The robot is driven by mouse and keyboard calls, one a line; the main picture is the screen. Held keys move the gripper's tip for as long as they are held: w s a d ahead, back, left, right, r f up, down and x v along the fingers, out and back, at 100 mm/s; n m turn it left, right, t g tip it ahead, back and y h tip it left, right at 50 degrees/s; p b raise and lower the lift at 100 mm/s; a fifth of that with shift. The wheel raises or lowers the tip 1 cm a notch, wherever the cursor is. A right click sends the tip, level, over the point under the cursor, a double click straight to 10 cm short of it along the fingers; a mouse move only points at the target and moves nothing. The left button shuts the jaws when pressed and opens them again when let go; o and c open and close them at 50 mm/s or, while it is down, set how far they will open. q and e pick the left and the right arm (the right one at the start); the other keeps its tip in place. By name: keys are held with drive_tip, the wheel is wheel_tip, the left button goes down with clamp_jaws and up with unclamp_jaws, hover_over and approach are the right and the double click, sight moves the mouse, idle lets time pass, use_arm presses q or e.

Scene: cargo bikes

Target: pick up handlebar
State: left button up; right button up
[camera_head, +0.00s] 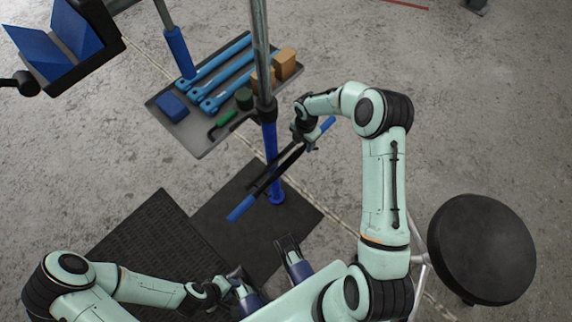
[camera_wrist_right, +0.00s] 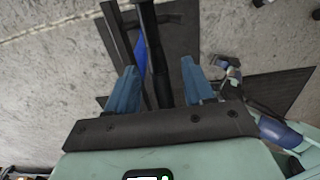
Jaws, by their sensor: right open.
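The handlebar (camera_head: 284,169) is a slim black bar with blue grips at its ends. In the head view it slants across the stand's upright pole, above the floor mat. My right gripper (camera_head: 305,134) is at its upper right part, close to the blue grip there. In the right wrist view my right gripper (camera_wrist_right: 160,88) is open, its two blue fingers apart. A black bar (camera_wrist_right: 156,55), apparently the handlebar, runs between them; I cannot tell whether they touch it. My left gripper (camera_head: 226,284) is low in the head view, away from the handlebar; its jaws are unclear.
A grey tray (camera_head: 200,146) with blue wrenches, a blue block and orange-brown blocks is fixed beside the stand pole (camera_head: 260,45). A blue-lined holder (camera_head: 70,45) is at upper left. A round black stool (camera_head: 481,248) stands at right. Dark mats (camera_head: 235,215) lie below.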

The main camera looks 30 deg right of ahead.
sight(300, 150)
drive_tip(key=f, duration=0.2)
drive_tip(key=a+f, duration=0.1)
drive_tip(key=f, duration=0.1)
drive_tip(key=shift+w+b, duration=0.15)
drive_tip(key=shift+b, duration=0.15)
drive_tip(key=shift+f, duration=0.5)
clamp_jaws()
drive_tip(key=shift+r, duration=0.1)
drive_tip(key=shift+w+r, duration=0.1)
